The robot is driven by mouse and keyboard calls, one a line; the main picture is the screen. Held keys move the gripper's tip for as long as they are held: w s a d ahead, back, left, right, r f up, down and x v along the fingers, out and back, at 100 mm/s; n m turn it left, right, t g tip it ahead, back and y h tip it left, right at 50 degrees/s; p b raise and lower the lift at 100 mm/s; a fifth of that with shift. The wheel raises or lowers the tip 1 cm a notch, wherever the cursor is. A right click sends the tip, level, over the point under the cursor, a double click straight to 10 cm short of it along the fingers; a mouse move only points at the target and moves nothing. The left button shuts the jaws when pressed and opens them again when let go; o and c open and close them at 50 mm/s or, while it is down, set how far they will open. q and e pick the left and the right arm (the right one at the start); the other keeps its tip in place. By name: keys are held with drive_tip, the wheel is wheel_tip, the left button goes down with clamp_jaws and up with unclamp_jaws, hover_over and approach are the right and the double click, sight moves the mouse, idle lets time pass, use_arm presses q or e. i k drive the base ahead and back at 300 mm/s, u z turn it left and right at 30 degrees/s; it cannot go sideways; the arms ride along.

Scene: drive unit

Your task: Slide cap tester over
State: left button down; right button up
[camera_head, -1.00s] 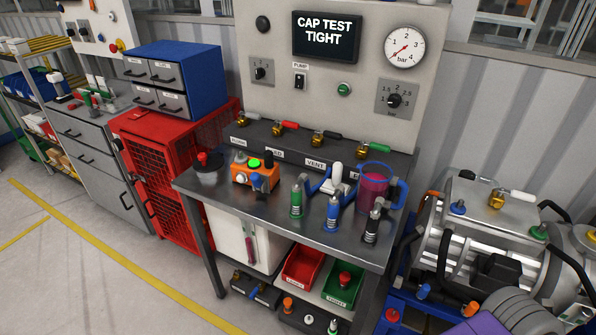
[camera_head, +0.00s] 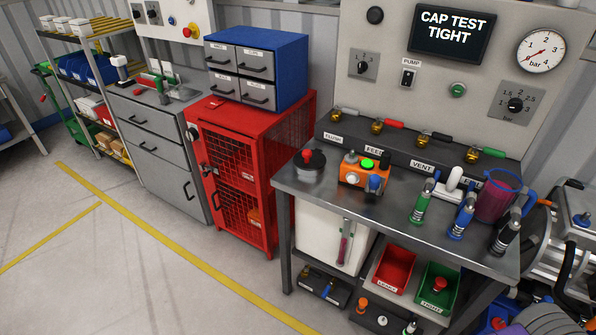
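An orange box (camera_head: 363,172) with a lit green button, a black knob and a blue-and-white fitting on its front stands on the steel workbench (camera_head: 385,213). It looks like the cap tester, but no label on it can be read. A black pot with a red knob (camera_head: 309,164) stands to its left, apart from it. The screen (camera_head: 453,27) above the bench reads "CAP TEST TIGHT". Neither of my grippers is in view.
Green (camera_head: 421,204) and blue (camera_head: 462,216) hose fittings and a purple-filled jug (camera_head: 497,194) crowd the bench's right side. Red (camera_head: 395,270) and green (camera_head: 437,288) bins sit below. A red mesh cabinet (camera_head: 243,170) stands left. Bare bench lies before the orange box.

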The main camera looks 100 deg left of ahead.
sight(363, 168)
drive_tip(key=k, duration=0.4)
drive_tip(key=u, duration=0.8)
